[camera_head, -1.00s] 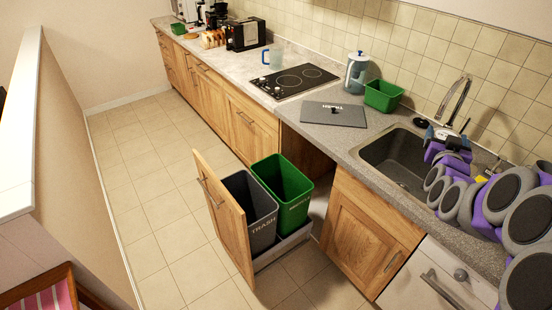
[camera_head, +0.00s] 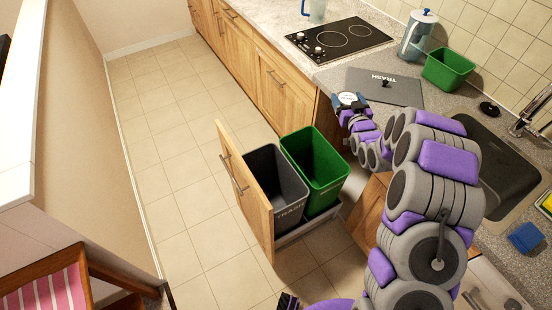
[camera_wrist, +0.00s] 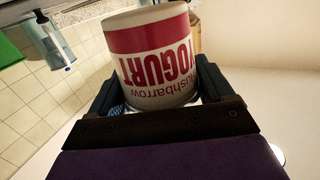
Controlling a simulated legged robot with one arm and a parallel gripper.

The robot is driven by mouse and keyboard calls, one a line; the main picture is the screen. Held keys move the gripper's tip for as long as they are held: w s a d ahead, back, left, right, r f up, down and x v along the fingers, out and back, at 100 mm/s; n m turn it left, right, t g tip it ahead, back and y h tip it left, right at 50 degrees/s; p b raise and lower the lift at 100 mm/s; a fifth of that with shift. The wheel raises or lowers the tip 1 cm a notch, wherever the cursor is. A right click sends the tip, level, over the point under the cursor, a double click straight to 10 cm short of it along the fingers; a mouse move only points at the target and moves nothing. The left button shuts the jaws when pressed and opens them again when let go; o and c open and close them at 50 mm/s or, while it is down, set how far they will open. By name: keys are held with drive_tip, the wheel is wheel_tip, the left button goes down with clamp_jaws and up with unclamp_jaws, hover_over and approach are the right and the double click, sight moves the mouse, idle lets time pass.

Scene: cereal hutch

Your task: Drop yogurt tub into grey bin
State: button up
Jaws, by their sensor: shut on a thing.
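The yogurt tub (camera_wrist: 152,60), white with a red band and red lettering, fills the middle of the wrist view. My gripper (camera_wrist: 155,105) is shut on it, one finger on each side. In the head view my gripper (camera_head: 350,102) is over the counter edge, to the right of and above the bins; a small white and blue shape shows there, and the tub is hard to make out. The grey bin (camera_head: 278,190), marked TRASH, stands open in the pulled-out drawer. The tub is apart from the bin.
A green bin (camera_head: 315,170) stands right beside the grey one. The wooden drawer front (camera_head: 245,190) rises at their left. The floor at left is clear.

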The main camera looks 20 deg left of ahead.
drive_tip(key=s+a+f+n+g+y+b, duration=0.1)
drive_tip(key=s+a+f+n+g+y, duration=0.2)
drive_tip(key=a+f, duration=0.55)
drive_tip(key=s+a+f+n+g+y, duration=0.2)
drive_tip(key=s+a+f, duration=0.4)
drive_tip(key=a+f, duration=0.25)
drive_tip(key=s+a+f+n+g+y+b, duration=0.2)
drive_tip(key=s+f, duration=0.4)
drive_tip(key=f, duration=0.5)
drive_tip(key=shift+s+a+b, duration=0.25)
drive_tip(key=shift+a+b, duration=0.3)
drive_tip(key=shift+a, duration=0.05)
